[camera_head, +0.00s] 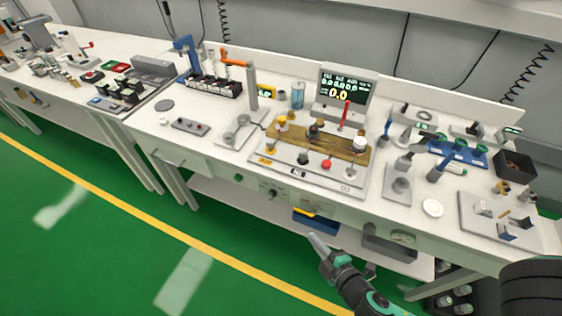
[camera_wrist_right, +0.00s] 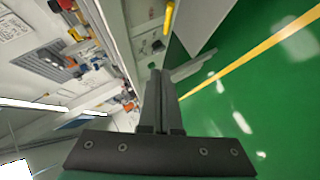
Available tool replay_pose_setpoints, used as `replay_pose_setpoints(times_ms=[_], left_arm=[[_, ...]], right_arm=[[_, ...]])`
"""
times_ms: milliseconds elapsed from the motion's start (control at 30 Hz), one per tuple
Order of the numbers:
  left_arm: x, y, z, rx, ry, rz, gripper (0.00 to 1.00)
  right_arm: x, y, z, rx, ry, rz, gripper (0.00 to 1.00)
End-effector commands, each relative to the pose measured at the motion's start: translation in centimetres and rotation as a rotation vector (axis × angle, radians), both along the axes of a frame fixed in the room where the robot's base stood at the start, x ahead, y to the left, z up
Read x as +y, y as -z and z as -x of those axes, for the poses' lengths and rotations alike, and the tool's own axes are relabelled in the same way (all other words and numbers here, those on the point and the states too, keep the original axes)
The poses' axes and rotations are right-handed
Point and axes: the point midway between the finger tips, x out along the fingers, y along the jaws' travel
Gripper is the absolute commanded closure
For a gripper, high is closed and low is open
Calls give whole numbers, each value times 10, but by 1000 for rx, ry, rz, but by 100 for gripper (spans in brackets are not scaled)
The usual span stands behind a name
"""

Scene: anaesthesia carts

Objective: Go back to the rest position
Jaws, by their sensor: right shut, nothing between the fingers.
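My right gripper (camera_head: 317,243) is in front of the workbench, below its top edge, in the head view. It is apart from everything on the bench. Its fingers also show in the right wrist view (camera_wrist_right: 158,85), closed together with nothing between them. My left gripper does not show in either view. The white workbench (camera_head: 222,163) stretches across the head view with its equipment on top.
A display unit (camera_head: 345,88) stands at the back of the bench, behind a board with knobs (camera_head: 345,181). A blue bin (camera_head: 314,222) sits on the lower shelf near my right gripper. The green floor (camera_head: 100,235) in front is clear, with a yellow line (camera_head: 150,220).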

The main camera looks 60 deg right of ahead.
Motion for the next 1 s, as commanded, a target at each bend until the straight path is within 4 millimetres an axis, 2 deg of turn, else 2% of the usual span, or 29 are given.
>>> replay_pose_setpoints(times_ms=[167, 233, 267, 367, 467, 533, 567, 600, 667, 700, 833, 900, 1000], left_arm=[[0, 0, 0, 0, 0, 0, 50], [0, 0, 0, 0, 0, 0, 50], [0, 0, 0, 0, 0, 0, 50], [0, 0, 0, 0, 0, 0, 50], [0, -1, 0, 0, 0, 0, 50], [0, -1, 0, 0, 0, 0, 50], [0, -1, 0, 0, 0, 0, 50], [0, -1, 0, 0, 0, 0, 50], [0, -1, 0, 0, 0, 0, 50], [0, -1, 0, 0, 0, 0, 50], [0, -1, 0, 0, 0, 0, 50], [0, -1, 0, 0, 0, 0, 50], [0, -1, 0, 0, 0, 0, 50]], right_arm=[[0, 0, -1, -2, 0, 0, 100], [0, -5, -8, -21, -1, -1, 100], [1, -10, -15, -38, -1, -2, 100], [2, -42, -53, -145, -3, -5, 100], [6, -102, -105, -320, -7, -29, 100], [12, -154, -141, -464, -18, -73, 100], [15, -178, -153, -525, -26, -96, 100], [19, -210, -169, -608, -37, -131, 100], [25, -261, -187, -731, -63, -188, 100], [30, -295, -195, -811, -84, -231, 100], [47, -406, -205, -1061, -183, -376, 100], [57, -459, -200, -1174, -251, -448, 100], [72, -524, -185, -1308, -357, -546, 100]])
